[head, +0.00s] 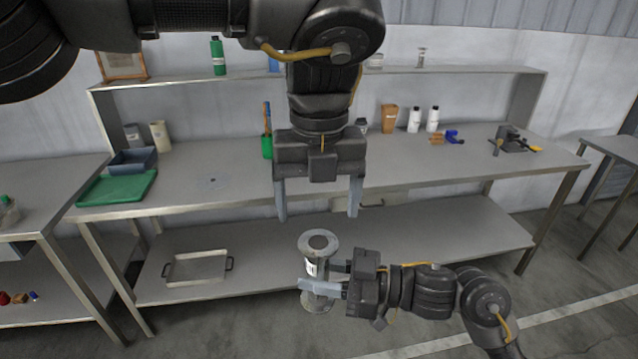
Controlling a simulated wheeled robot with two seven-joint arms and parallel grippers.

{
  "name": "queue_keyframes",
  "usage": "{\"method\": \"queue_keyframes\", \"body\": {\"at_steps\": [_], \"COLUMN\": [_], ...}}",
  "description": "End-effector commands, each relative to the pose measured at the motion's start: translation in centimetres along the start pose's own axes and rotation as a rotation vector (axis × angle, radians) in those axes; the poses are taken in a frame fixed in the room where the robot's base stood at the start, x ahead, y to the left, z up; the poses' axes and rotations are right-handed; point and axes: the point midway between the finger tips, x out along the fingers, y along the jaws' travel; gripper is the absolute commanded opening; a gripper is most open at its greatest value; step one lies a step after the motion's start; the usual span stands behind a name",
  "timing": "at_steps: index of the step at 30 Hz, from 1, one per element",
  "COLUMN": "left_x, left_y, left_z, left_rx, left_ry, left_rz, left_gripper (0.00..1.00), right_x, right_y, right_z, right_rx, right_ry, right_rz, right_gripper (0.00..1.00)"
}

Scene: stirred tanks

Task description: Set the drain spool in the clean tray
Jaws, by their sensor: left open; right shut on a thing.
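The drain spool (318,244), a pale metal piece with a round flange at each end and a label on its neck, is held roughly upright. My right gripper (316,280) is shut on its neck from the right, in front of the bench's lower shelf. My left gripper (318,215) is open and empty, pointing down above the spool and apart from it. A shallow metal tray with two dark handles (198,280) lies empty on the lower shelf, left of the spool. A small blue-grey tray (133,160) stands on the bench top. No label shows which is the clean tray.
The lower shelf (430,232) is bare at right. Side tables stand left and right.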

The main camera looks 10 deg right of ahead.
Motion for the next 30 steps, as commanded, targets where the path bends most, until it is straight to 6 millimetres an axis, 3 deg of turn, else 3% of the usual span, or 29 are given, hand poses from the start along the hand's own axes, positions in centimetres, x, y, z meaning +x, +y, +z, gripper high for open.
{"method": "queue_keyframes", "body": {"at_steps": [6,13,18,27,30], "left_x": [4.3,7.5,8.6,8.8,8.8], "left_y": [0.0,0.0,0.0,0.0,0.0], "left_z": [-0.1,0.0,0.0,0.0,0.0], "left_rx": [0.001,-0.001,0.0,0.0,0.0], "left_ry": [0.004,0.001,0.0,-0.001,-0.001], "left_rz": [-0.001,0.0,0.0,-0.001,-0.001], "left_gripper": [0.81,0.81,0.81,0.81,0.69], "right_x": [0.0,0.0,0.0,0.0,0.0], "right_y": [0.0,0.0,0.0,0.0,0.0], "right_z": [-0.1,-0.1,-0.1,-0.1,-0.1], "right_rx": [0.0,0.0,0.0,0.0,0.0], "right_ry": [0.001,0.001,0.001,0.001,0.001], "right_rz": [0.0,0.0,0.0,0.0,0.0], "right_gripper": [0.05,0.05,0.05,0.05,0.05]}}
